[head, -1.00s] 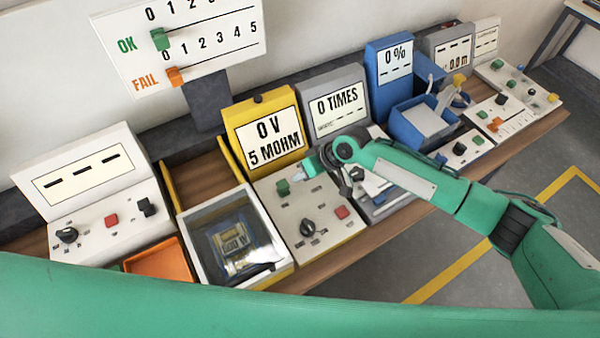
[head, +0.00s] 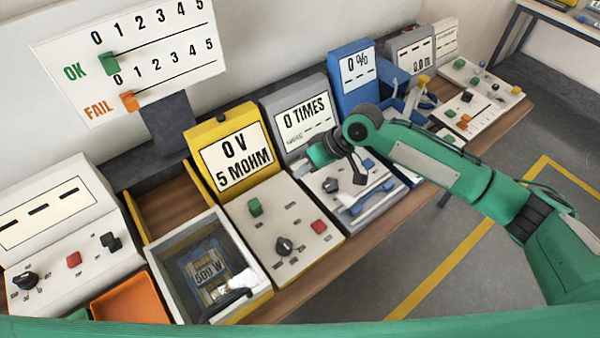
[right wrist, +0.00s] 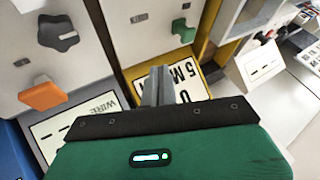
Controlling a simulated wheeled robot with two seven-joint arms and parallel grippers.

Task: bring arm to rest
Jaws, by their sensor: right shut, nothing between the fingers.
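My right arm reaches in from the right in the head view. My right gripper (head: 318,154) is partly hidden behind its own wrist and hangs over the panel of the grey "0 TIMES" tester (head: 303,120). In the right wrist view its fingers (right wrist: 158,85) are together with nothing between them. They point toward the yellow "0 V 5 MOHM" tester (head: 235,150), whose display (right wrist: 187,82) is partly hidden behind them. My left gripper is out of view; a green part of my own body crosses the bottom edge of the head view.
An open drawer box (head: 262,281) holds a "600 V" item (head: 208,268). An orange tray (head: 130,300), a dashed-display panel (head: 45,212) and a blue "0 %" device (head: 355,75) stand along the wooden bench. Clear floor (head: 400,260) lies in front on the right.

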